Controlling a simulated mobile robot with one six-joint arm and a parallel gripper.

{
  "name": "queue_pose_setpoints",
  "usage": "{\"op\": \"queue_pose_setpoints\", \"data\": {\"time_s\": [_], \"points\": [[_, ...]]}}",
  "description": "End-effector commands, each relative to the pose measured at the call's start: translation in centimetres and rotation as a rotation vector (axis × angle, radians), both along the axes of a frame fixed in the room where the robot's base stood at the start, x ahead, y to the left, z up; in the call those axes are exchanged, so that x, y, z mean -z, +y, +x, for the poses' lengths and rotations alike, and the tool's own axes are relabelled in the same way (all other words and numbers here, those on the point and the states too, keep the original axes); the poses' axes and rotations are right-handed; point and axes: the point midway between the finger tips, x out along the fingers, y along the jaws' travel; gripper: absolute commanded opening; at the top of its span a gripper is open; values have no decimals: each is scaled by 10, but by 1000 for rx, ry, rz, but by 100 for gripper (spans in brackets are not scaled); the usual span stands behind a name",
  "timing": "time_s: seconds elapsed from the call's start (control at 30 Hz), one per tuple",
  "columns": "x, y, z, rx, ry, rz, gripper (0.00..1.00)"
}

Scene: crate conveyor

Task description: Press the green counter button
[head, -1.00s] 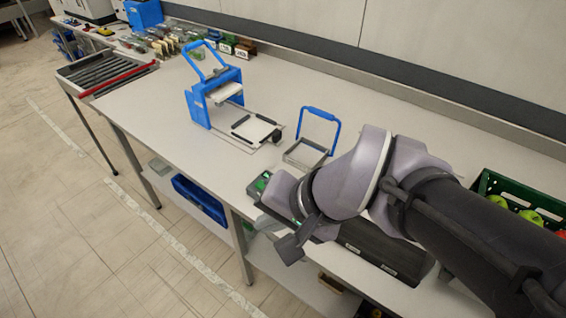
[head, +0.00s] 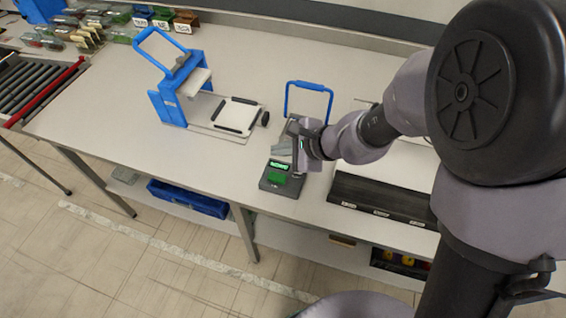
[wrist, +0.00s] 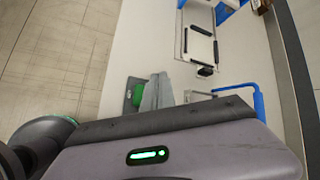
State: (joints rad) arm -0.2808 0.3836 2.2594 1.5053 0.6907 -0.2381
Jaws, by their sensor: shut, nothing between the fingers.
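The green counter button (head: 276,179) sits at the front end of a dark counter box (head: 268,188) near the table's front edge. A lit green display (head: 279,166) is just behind the button. My gripper (head: 281,151) is shut and empty, over the back part of the box, behind the button. Whether the fingers touch the box cannot be told. In the wrist view, the grey fingers (wrist: 158,92) are together, and the green button (wrist: 138,95) shows beside them, partly hidden.
A blue-handled press (head: 178,85) with a white plate (head: 237,115) stands to the left. A blue-handled frame (head: 309,85) stands behind my gripper. A long dark tray (head: 375,194) lies to the right.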

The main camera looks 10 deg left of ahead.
Motion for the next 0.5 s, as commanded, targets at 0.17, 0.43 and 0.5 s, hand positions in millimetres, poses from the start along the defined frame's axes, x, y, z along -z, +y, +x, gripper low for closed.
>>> {"op": "queue_pose_setpoints", "data": {"time_s": [0.17,0.43,0.5], "points": [[1,0,0,0,0,0,0],[25,0,0,-1,0,1,0],[35,0,0,-1,0,1,0]]}}
